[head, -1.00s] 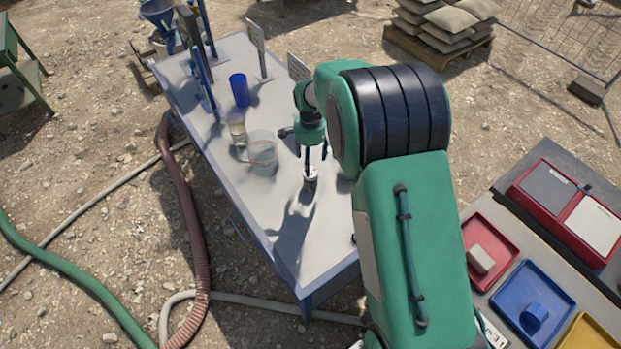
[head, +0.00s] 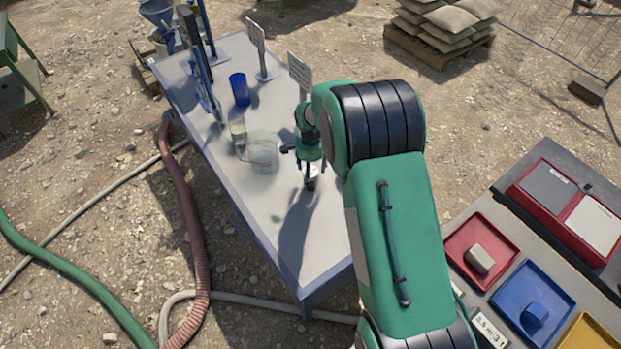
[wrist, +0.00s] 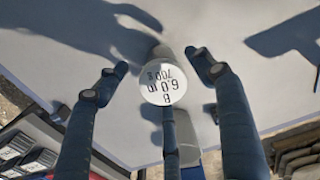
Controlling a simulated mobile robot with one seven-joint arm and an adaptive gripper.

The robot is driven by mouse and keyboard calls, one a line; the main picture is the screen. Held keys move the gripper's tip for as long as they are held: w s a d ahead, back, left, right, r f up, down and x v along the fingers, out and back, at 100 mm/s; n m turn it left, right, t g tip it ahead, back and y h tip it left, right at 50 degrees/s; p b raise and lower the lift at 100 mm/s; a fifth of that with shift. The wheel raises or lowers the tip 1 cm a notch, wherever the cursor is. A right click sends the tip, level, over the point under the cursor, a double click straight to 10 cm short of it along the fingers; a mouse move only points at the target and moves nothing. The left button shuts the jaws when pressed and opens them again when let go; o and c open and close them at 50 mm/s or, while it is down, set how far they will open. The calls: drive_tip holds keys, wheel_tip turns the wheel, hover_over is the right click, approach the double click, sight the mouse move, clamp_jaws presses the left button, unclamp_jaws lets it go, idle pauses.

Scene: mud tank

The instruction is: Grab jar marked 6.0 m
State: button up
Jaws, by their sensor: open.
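The jar (wrist: 163,84) shows in the wrist view with a round white lid printed "B 6.0 m 700 g". It stands on the pale table (head: 285,235). My gripper (wrist: 160,75) is open, its dark fingers spread on both sides of the jar, with another finger below the lid in the picture. I cannot tell whether any finger touches the jar. In the head view my gripper (head: 311,180) is low over the table and mostly hides the jar.
A clear beaker (head: 263,152) stands just left of my gripper. A blue cup (head: 239,90) and signs on stands (head: 299,73) are farther back. The table's front part is clear. Coloured trays (head: 535,303) lie on a bench at right.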

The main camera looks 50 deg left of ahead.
drive_tip(key=shift+f, duration=0.3)
drive_tip(key=shift+a+f, duration=0.1)
drive_tip(key=shift+f, duration=2.5)
drive_tip(key=shift+r, duration=0.1)
clamp_jaws()
drive_tip(key=shift+a+r, duration=0.1)
drive_tip(key=shift+r, duration=0.05)
